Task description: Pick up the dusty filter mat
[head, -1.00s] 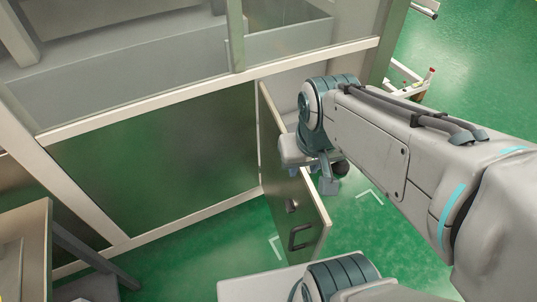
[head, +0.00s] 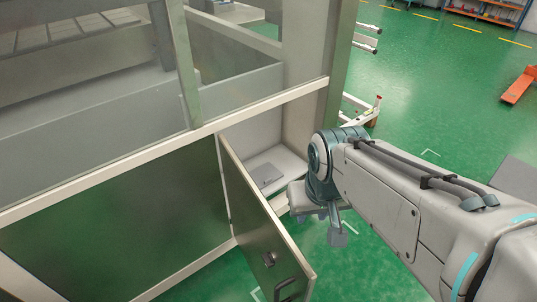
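A flat grey piece (head: 266,175), which looks like the filter mat, lies on a pale shelf (head: 290,160) inside the cabinet. It shows through the gap beside the open cabinet door (head: 255,215); the door may hide part of it. My gripper (head: 323,226) hangs in front of the cabinet opening, to the right of the door and of the grey piece, apart from both. It points down and nothing shows in it. One finger shows clearly, but the gap between the fingers does not.
The door stands swung outward, with a dark handle (head: 285,287) and a latch (head: 269,259). The machine's frame post (head: 333,60) rises right of the opening. Green floor (head: 430,110) lies open at right. An orange object (head: 518,85) lies far right.

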